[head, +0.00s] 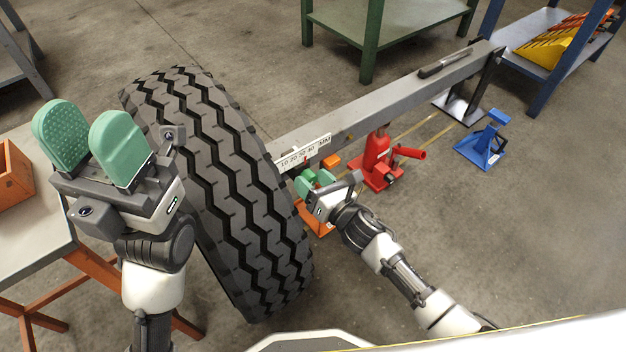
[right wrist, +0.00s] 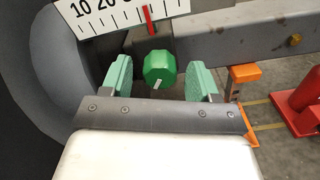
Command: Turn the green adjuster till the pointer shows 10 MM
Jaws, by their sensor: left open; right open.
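The green adjuster (right wrist: 160,68), a faceted knob with a pale mark, sits below the beam in the right wrist view. The white scale (right wrist: 100,16) is cut off at the top; it also shows in the head view (head: 303,152), marked 10 to 40 MM. The red pointer (right wrist: 149,18) stands right of the 20; its exact reading is unclear. My right gripper (right wrist: 161,64) is open, a finger on each side of the adjuster, with visible gaps. In the head view it hides the adjuster. My left gripper (head: 86,130) is open and empty, left of the tyre.
The large tyre (head: 225,190) stands between my arms. A grey beam (head: 400,98) runs back right above a red jack (head: 378,160). A blue stand (head: 482,145) is farther right. An orange bin (head: 14,176) is on the left table.

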